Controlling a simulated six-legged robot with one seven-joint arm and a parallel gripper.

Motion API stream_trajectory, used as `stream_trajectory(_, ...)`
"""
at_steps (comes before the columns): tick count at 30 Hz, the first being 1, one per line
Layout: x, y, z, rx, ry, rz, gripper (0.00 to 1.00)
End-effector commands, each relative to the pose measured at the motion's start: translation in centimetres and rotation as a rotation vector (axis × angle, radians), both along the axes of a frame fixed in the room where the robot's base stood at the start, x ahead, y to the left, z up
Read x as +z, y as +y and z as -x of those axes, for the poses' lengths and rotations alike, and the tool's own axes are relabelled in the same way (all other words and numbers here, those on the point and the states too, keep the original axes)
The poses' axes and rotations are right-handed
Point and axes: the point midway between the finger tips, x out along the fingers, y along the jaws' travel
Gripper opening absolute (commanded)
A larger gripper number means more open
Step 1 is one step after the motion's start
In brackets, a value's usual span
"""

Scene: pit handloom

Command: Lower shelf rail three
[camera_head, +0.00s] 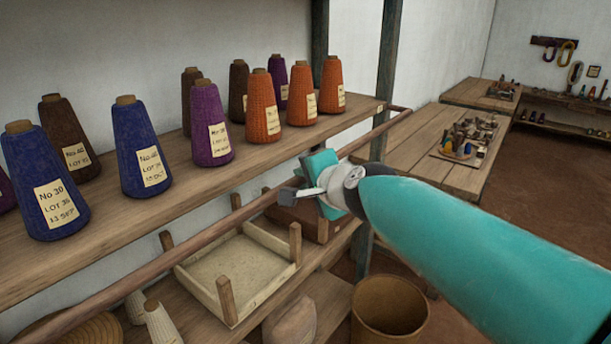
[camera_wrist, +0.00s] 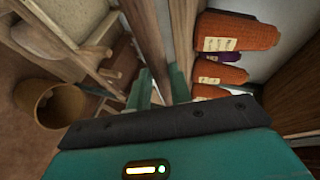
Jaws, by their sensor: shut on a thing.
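The shelf rail (camera_head: 190,247) is a long round brown wooden rod. It runs along the front of the upper shelf (camera_head: 105,250), below its front edge at the left and near board height at the right end. In the wrist view the rail (camera_wrist: 147,35) runs away between the two teal fingers (camera_wrist: 158,88). The fingers hide part of the rail, and its end fittings are not clear.
Several yarn cones, such as a blue one (camera_head: 142,150) and an orange one (camera_head: 262,108), stand on the upper shelf close behind the rail. A shallow wooden tray (camera_head: 205,290) sits below. A round bin (camera_head: 390,312) stands at lower right. A bench (camera_head: 410,150) is beyond.

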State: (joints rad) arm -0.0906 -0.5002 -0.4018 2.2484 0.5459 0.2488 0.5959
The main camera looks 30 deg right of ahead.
Motion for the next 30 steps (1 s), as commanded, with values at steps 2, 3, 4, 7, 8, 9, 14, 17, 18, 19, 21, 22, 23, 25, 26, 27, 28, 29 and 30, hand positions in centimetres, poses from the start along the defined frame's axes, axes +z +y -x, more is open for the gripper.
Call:
stream_trajectory(2,-1.78,0.12,0.15,0.006,0.034,-0.004,0.0)
stream_trajectory(3,-1.91,0.12,0.14,0.006,0.035,-0.004,0.0)
stream_trajectory(4,-1.99,0.11,0.13,0.007,0.036,-0.004,0.0)
stream_trajectory(7,-2.19,0.07,0.12,0.007,0.039,-0.004,0.0)
stream_trajectory(8,-2.22,0.05,0.12,0.007,0.039,-0.004,0.0)
stream_trajectory(9,-2.26,0.02,0.13,0.006,0.039,-0.004,0.0)
stream_trajectory(14,-2.28,-0.08,0.14,0.004,0.039,-0.003,0.0)
stream_trajectory(17,-2.28,-0.1,0.16,0.004,0.039,-0.003,0.0)
stream_trajectory(18,-2.28,-0.11,0.16,0.004,0.039,-0.003,0.0)
stream_trajectory(19,-2.27,-0.12,0.16,0.004,0.039,-0.003,0.25)
stream_trajectory(21,-2.22,-0.12,0.15,0.002,0.038,-0.004,0.38)
stream_trajectory(22,-2.2,-0.11,0.15,0.003,0.037,-0.004,0.42)
stream_trajectory(23,-2.19,-0.09,0.15,0.003,0.037,-0.004,0.42)
stream_trajectory(25,-2.15,-0.04,0.14,0.004,0.036,-0.004,0.42)
stream_trajectory(26,-2.14,-0.02,0.15,0.004,0.035,-0.004,0.42)
stream_trajectory(27,-2.12,0.02,0.15,0.005,0.035,-0.005,0.42)
stream_trajectory(28,-2.1,0.04,0.15,0.005,0.034,-0.005,0.42)
stream_trajectory(29,-2.08,0.07,0.14,0.005,0.034,-0.005,0.42)
stream_trajectory(30,-2.06,0.08,0.15,0.005,0.033,-0.005,0.42)
